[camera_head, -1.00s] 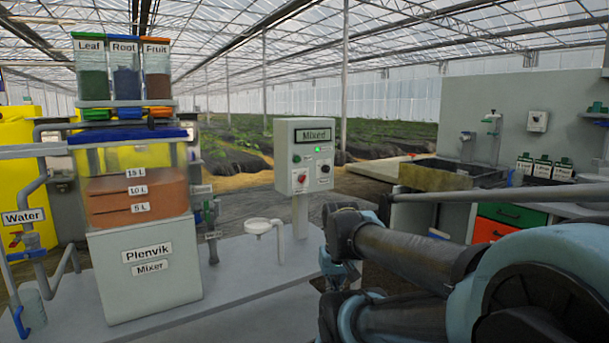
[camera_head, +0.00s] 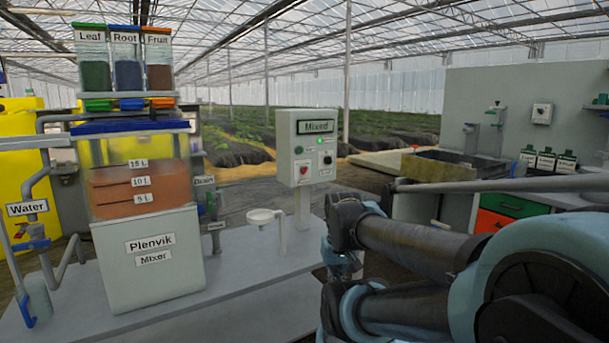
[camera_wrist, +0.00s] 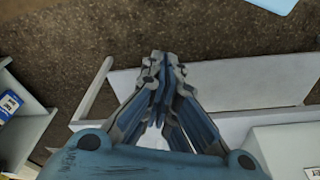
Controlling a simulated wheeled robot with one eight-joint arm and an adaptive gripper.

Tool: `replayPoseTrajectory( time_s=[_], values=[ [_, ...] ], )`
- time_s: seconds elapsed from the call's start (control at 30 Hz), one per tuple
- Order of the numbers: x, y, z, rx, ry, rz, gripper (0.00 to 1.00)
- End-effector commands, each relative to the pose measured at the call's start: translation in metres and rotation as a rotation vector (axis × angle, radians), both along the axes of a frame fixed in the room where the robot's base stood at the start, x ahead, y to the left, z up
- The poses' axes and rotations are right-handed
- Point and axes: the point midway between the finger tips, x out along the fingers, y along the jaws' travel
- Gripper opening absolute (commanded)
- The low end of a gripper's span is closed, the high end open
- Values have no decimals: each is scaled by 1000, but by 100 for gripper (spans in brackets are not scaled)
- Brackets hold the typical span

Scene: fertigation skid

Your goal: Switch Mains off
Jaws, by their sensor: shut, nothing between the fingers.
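The grey control box (camera_head: 306,150) stands on a post at the middle of the head view. Its display reads "Mixed" and a small green light is lit below it. A red switch (camera_head: 304,170) sits low on the left of its front, and a black knob (camera_head: 327,160) is to the right. The small labels are too blurred to read, so I cannot tell which is Mains. My gripper (camera_wrist: 160,60) is shut and empty in the wrist view, pointing down over the floor and the bench edge. It is away from the control box.
The Plenvik mixer tank (camera_head: 148,255) with brown liquid stands left of the box on a grey bench (camera_head: 240,290). A small white dish (camera_head: 264,215) on a stand is just left of the post. A sink counter (camera_head: 420,205) with bottles is on the right.

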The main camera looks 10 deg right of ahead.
Motion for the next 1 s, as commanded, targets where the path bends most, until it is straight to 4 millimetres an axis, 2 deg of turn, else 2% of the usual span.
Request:
replayPoseTrajectory(
  time_s=[0.07,0.1,0.2,0.33,0.67,1.0],
  values=[
    [0,0,0,0,0,0,0],
    [0,0,0,0,0,0,5],
    [-7,1,5,8,-12,-5,27],
    [4,10,11,58,-16,-36,55],
    [68,47,40,322,-34,-195,55],
    [148,72,71,609,-47,-365,55]
  ],
)
